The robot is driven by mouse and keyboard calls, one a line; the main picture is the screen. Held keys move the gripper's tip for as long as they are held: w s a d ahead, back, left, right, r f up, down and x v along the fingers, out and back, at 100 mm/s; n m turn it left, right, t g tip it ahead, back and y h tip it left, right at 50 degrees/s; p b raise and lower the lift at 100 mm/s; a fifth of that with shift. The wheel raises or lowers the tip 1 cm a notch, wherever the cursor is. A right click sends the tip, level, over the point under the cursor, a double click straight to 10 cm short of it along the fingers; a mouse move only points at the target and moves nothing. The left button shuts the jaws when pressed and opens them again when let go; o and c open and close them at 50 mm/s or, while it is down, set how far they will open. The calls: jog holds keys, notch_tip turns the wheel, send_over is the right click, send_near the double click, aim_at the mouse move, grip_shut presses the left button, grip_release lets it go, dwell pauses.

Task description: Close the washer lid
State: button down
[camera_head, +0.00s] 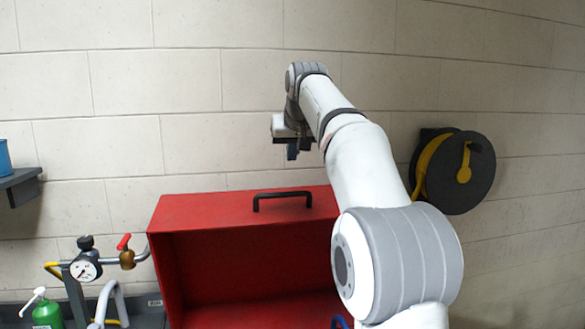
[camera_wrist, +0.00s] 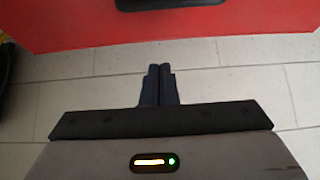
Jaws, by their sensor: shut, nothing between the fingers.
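The red washer (camera_head: 165,270) stands low in the middle of the head view, its dark red inside showing through the open front. Its red lid (camera_head: 215,208) is raised above that opening and has a black bar handle (camera_head: 283,195) on it. The lid's red face also fills the top of the wrist view (camera_wrist: 70,20), with part of the black handle (camera_wrist: 170,4) at the upper edge. My gripper (camera_head: 292,152) is above the handle, apart from it. Its two dark fingers (camera_wrist: 160,70) are together and empty. My arm hides the washer's right side.
A black hose reel (camera_head: 478,190) with yellow hose hangs on the block wall at the right. A gauge with a red-handled valve (camera_head: 86,268) and a green pump bottle (camera_head: 46,315) stand at the lower left. A shelf (camera_head: 20,185) juts out at the left edge.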

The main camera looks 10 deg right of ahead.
send_over(290, 208)
jog(key=w, duration=0.3)
notch_tip(290, 208, down, 8)
jog(key=shift+w+r+p, duration=0.1)
jog(key=shift+r+p, duration=0.15)
jog(key=shift+p, duration=0.2)
jog(key=s, duration=0.3)
jog(key=shift+f, duration=0.35)
jog(key=shift+s+f, duration=0.2)
jog(key=shift+f, duration=0.1)
jog(key=shift+s, duration=0.1)
